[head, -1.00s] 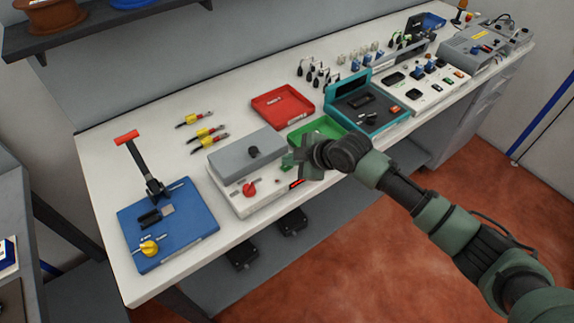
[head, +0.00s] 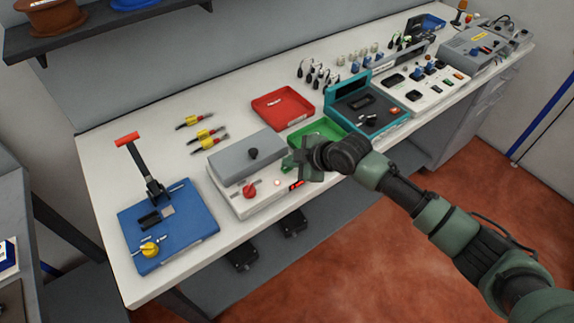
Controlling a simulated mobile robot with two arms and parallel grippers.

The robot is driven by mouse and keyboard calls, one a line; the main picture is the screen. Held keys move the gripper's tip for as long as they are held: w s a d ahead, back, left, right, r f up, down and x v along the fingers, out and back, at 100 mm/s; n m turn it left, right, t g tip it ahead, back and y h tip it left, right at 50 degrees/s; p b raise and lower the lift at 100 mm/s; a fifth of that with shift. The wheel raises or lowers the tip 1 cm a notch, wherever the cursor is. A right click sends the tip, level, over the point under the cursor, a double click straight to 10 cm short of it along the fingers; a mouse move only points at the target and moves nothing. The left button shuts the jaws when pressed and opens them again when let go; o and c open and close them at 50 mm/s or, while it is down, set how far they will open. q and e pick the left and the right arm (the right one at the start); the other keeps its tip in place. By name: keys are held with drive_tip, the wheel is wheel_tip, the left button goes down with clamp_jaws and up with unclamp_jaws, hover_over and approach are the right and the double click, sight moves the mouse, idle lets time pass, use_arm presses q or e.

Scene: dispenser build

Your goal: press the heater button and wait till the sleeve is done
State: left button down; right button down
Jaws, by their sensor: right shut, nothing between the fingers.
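The lid is down, so I cannot see any sleeve inside. My right gripper (head: 290,164) is shut and empty, just above the right end of the heater's front panel. It appears apart from the glowing spot. My left gripper is not in view.
A blue lever press (head: 190,235) stands left of the heater. A green tray (head: 318,131), a red tray (head: 282,104) and a teal station (head: 385,120) stand to its right and behind. Several yellow-red tools lie at the back. The bench front edge runs below my right arm.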

sight(290, 169)
drive_tip(key=shift+r, duration=0.55)
wheel_tip(290, 169, up, 5)
drive_tip(key=p, duration=0.4)
drive_tip(key=shift+p, duration=0.4)
idle(0.3)
